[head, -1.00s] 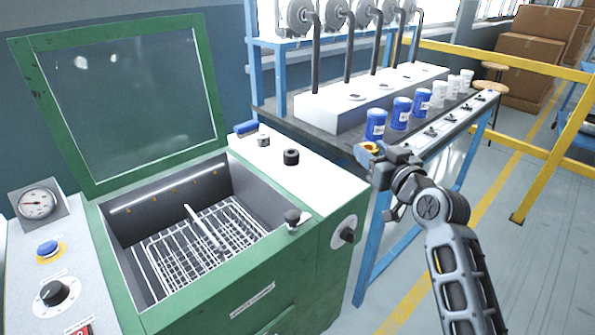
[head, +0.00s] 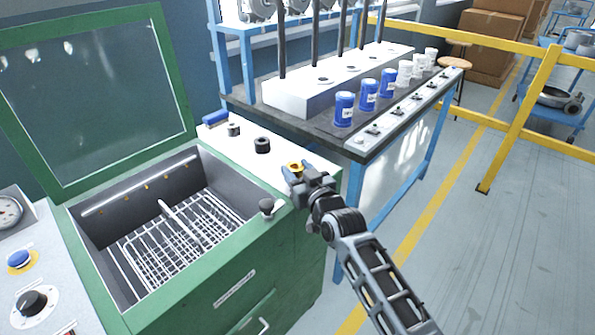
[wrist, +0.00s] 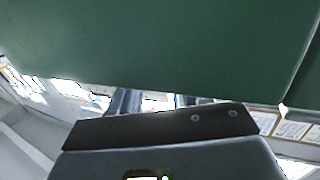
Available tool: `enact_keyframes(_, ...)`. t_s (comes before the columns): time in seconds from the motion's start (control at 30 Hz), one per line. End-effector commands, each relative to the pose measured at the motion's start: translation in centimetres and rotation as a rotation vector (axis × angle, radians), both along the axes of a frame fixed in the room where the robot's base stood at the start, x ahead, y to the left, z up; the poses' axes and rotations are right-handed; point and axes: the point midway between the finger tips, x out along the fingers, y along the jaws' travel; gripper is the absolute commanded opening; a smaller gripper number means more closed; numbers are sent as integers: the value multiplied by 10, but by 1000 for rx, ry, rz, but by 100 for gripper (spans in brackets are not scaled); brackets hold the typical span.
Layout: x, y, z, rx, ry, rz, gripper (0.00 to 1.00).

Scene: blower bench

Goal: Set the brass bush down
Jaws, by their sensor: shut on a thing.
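The brass bush (head: 294,166) shows as a small gold ring in the head view. My gripper (head: 298,171) is shut on it, with blue fingertips on either side. In the picture, bush and gripper are at the right end of the white top (head: 228,147) of the green cabinet. I cannot tell whether the bush touches that top or is above it. In the wrist view the gripper fingers (wrist: 155,102) show only partly, and the bush cannot be made out there.
A black ring-shaped part (head: 262,145), a smaller dark part (head: 233,129) and a blue object (head: 215,118) are on the white top. A dark knob (head: 267,206) is on the cabinet's near edge. The open wire basket (head: 190,240) lies left. Blue cups (head: 344,108) stand on the bench behind.

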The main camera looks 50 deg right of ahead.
Motion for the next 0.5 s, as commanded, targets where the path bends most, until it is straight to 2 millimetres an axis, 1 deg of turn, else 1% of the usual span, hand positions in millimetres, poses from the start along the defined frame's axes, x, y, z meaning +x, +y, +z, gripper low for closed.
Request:
enact_keyframes(0.2, 0, 0, 1, -1, -2, 0, 6)
enact_keyframes(0.37, 0, 0, -4, -2, -2, 0, 6)
enact_keyframes(0.4, 0, 0, -5, -1, 0, 0, 48)
enact_keyframes(0.5, 0, 0, -4, -1, 0, 0, 57)
